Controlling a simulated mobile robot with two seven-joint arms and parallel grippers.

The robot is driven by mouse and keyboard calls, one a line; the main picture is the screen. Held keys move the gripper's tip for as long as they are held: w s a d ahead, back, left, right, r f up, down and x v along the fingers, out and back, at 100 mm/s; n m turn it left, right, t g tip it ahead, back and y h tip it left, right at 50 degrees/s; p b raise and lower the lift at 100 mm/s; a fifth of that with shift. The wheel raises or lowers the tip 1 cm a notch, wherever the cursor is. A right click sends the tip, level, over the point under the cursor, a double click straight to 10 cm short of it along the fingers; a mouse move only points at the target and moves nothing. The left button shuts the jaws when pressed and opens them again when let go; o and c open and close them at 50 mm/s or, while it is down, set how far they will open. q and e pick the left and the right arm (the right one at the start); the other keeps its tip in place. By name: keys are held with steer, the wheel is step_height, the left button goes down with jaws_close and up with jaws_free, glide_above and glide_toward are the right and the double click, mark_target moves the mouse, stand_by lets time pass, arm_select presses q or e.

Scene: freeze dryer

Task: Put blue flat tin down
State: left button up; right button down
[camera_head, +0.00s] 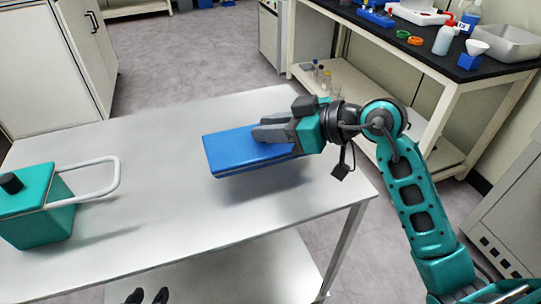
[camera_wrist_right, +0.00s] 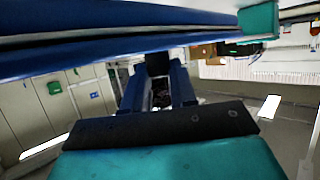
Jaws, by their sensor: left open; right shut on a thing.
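The blue flat tin (camera_head: 235,155) lies roughly level over the grey-white table (camera_head: 130,145) in the head view. Its shadow falls on the tabletop below and to its right, and it looks a little above the surface. My right gripper (camera_head: 260,134) comes in from the right and is shut on the tin's right part; the grey fingers cover that end. In the right wrist view a blue surface, likely the tin (camera_wrist_right: 110,38), spans the top. Two dark tips of my left gripper (camera_head: 147,296) show at the bottom edge, apart and empty; the rest is out of frame.
A teal box (camera_head: 45,225) with a black knob and white loop handle stands at the table's left. The tabletop between box and tin is clear. A black-topped bench (camera_head: 420,65) with bottles, a funnel and a grey tub stands at the back right.

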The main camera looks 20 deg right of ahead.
mark_target(272, 149)
step_height(272, 149, down, 5)
steer(key=shift+f+b, duration=0.1)
steer(key=shift+b, duration=0.85)
arm_select(q)
steer(key=f, duration=0.2)
steer(key=shift+s+a+f, duration=0.15)
steer(key=shift+s+f, duration=0.1)
steer(key=shift+f, duration=0.1)
arm_select(e)
steer(key=c, duration=0.9)
jaws_free()
arm_select(q)
steer(key=shift+r, duration=0.1)
arm_select(e)
steer(key=shift+s+d, duration=0.1)
arm_select(q)
step_height(272, 149, up, 3)
steer(key=p, duration=0.3)
steer(key=shift+w, duration=0.1)
arm_select(e)
steer(key=v, duration=1.2)
